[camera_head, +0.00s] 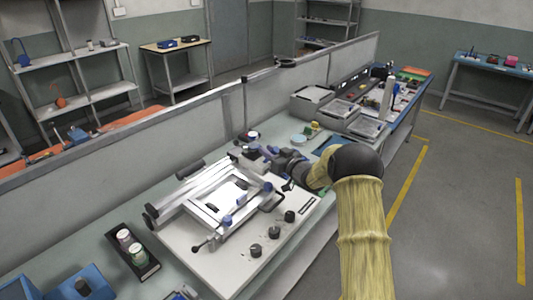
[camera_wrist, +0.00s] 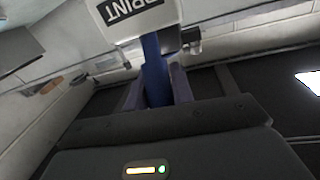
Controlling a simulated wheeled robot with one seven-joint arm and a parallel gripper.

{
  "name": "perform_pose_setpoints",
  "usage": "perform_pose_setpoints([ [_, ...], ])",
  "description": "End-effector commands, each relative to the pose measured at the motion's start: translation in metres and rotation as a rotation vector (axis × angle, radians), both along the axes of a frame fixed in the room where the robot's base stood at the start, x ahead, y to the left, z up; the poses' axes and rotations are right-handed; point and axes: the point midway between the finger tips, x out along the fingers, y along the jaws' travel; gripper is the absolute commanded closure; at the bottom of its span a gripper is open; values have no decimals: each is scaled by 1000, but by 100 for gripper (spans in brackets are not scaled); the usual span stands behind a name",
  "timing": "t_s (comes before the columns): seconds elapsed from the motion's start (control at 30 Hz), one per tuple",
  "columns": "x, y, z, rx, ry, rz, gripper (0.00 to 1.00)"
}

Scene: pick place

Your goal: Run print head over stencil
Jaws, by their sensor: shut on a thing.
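The print head shows in the wrist view as a white block (camera_wrist: 135,14) marked "PRINT" with a blue handle (camera_wrist: 155,70). My gripper (camera_wrist: 157,85) is shut on that blue handle. In the head view my gripper (camera_head: 277,157) is at the far right corner of the printer, beside a pale block that seems to be the print head (camera_head: 256,162). The stencil (camera_head: 228,192) is a bright panel in a silver frame on the white printer base (camera_head: 235,251), left of and nearer than my gripper. The handle is mostly hidden in the head view.
Dark knobs (camera_head: 274,232) stand on the base's near right side. A grey partition (camera_head: 180,140) runs behind the bench. Grey boxes (camera_head: 312,100) stand farther right.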

Motion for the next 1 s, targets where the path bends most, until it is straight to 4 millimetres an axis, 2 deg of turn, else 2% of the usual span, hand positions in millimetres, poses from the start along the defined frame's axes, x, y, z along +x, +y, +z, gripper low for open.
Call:
perform_pose_setpoints([
  [0.2, 3, -3, 2, 2, -5, -10, 100],
  [0.23, 2, -2, 2, 2, -4, -8, 71],
  [0.3, 2, -1, 2, 1, -5, -7, 57],
  [0.33, 2, 0, 2, 1, -5, -6, 55],
  [0.73, -3, -1, 1, 2, -4, 1, 55],
  [1.0, -32, -23, 0, 1, -3, 0, 55],
])
